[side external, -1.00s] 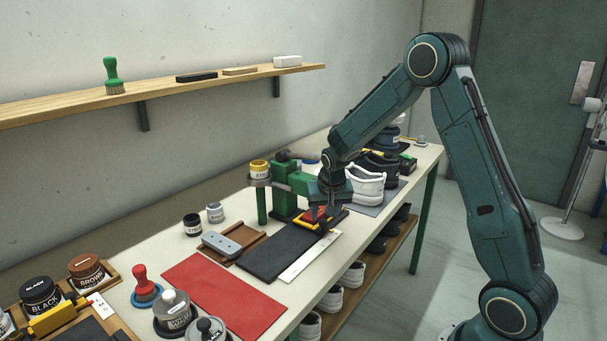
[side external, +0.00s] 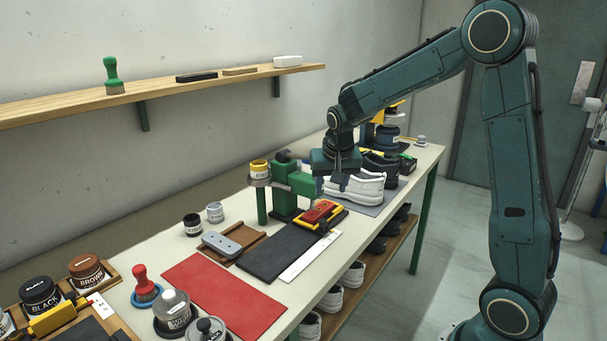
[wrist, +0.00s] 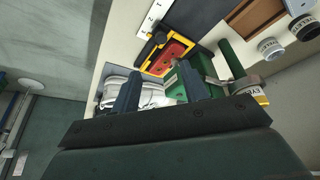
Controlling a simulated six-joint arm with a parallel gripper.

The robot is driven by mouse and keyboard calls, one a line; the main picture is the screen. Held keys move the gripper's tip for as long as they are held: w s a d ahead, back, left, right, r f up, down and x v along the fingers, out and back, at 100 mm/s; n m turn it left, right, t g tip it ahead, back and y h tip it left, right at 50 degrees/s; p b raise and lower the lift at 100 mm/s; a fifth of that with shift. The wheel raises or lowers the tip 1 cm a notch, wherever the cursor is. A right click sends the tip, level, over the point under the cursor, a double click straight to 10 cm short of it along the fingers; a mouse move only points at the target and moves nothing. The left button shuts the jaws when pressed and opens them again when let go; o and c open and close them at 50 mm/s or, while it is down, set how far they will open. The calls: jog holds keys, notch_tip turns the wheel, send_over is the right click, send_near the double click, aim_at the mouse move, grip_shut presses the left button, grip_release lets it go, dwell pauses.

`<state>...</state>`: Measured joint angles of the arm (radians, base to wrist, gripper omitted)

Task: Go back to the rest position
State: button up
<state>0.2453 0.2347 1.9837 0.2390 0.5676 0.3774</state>
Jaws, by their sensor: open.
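My gripper (side external: 341,184) is open and empty, raised above the bench beside the green press, near the white shoes. In the wrist view its two dark fingers (wrist: 160,92) stand apart with nothing between them that they hold. A red block (side external: 320,211) lies in a yellow frame on the dark mat, clear of the fingers; it also shows in the wrist view (wrist: 168,58).
The green press (side external: 290,188) stands close to the left of my gripper. White shoes (side external: 355,189) stand behind it on a grey mat. A red mat (side external: 225,297) lies at the front. A wooden shelf (side external: 225,80) runs along the wall.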

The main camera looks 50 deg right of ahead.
dwell(0.3)
jog(key=s+a+r+n+t+y, duration=0.1)
jog(key=s+a+r+n, duration=0.3)
jog(key=s+a+r, duration=0.55)
jog(key=s+a+n+y, duration=0.1)
jog(key=s+a+n, duration=0.1)
jog(key=s, duration=0.5)
jog(key=s+a+f+n+t+y, duration=0.1)
jog(key=s+a+n, duration=0.2)
jog(key=s, duration=0.4)
jog(key=shift+s+a, duration=0.3)
jog(key=shift+a, duration=0.5)
